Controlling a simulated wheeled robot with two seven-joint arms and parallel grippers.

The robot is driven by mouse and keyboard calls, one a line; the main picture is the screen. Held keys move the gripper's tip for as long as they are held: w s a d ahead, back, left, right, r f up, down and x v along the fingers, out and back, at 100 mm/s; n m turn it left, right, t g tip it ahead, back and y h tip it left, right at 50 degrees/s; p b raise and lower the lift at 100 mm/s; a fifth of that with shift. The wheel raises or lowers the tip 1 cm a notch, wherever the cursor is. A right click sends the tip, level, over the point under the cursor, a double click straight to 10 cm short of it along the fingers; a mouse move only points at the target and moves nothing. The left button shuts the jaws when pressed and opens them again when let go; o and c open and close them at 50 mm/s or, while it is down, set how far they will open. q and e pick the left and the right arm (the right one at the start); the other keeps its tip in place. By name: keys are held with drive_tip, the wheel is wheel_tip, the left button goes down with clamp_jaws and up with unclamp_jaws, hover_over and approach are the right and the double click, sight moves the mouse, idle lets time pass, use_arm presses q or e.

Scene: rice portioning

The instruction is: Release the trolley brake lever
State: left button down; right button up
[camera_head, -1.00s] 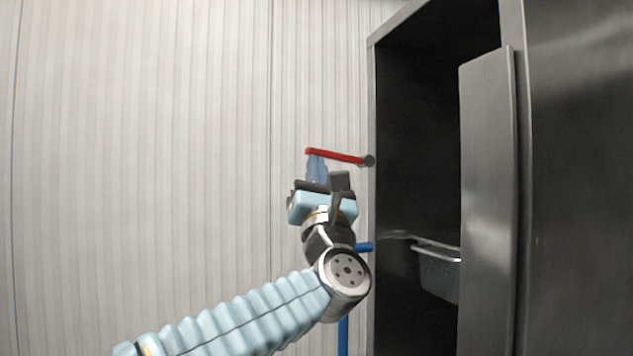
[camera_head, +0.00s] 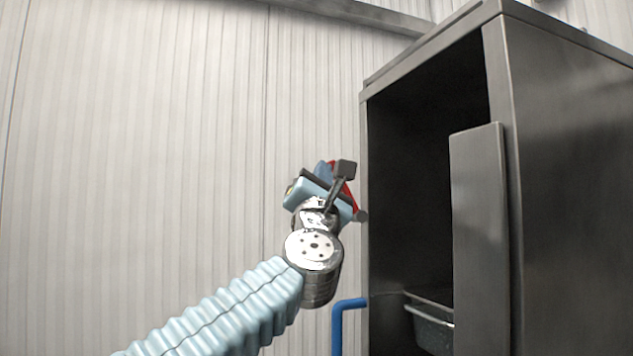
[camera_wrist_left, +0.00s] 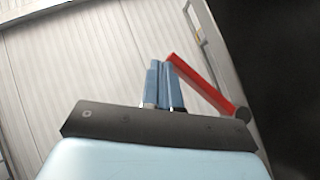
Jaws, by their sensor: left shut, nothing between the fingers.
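The red brake lever (camera_head: 350,196) slopes steeply up and left from its dark round pivot on the left side of the tall dark metal cabinet. My left gripper (camera_head: 323,168) is beside the lever's free end and partly hides it. In the left wrist view, the left gripper's blue fingers (camera_wrist_left: 161,68) are shut together with nothing between them. The red lever (camera_wrist_left: 200,83) there runs from its dark pivot up to beside the fingertips. I cannot tell whether they touch. My right gripper is not in view.
The cabinet's front is open, with a dark inside and an upright metal panel (camera_head: 480,220). A metal tray (camera_head: 431,327) sits low inside. A blue handle (camera_head: 338,325) is on the left below the lever. A ribbed pale wall (camera_head: 140,150) stands behind, with free room left of my arm.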

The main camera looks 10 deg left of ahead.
use_arm(q)
drive_tip(key=shift+w+d+r+p, duration=0.3)
drive_tip(key=shift+w+d+r, duration=0.05)
drive_tip(key=shift+d+r, duration=0.3)
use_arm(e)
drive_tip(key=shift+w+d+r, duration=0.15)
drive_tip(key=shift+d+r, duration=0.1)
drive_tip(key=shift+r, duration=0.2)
use_arm(q)
drive_tip(key=s+a+f+b, duration=0.2)
drive_tip(key=s+b, duration=0.1)
drive_tip(key=s, duration=0.2)
drive_tip(key=s+a+f+b, duration=0.1)
drive_tip(key=s+a+b, duration=0.1)
drive_tip(key=s, duration=0.4)
drive_tip(key=shift+s+a+f+b, duration=0.3)
drive_tip(key=shift+f+b, duration=0.05)
drive_tip(key=shift+b, duration=0.15)
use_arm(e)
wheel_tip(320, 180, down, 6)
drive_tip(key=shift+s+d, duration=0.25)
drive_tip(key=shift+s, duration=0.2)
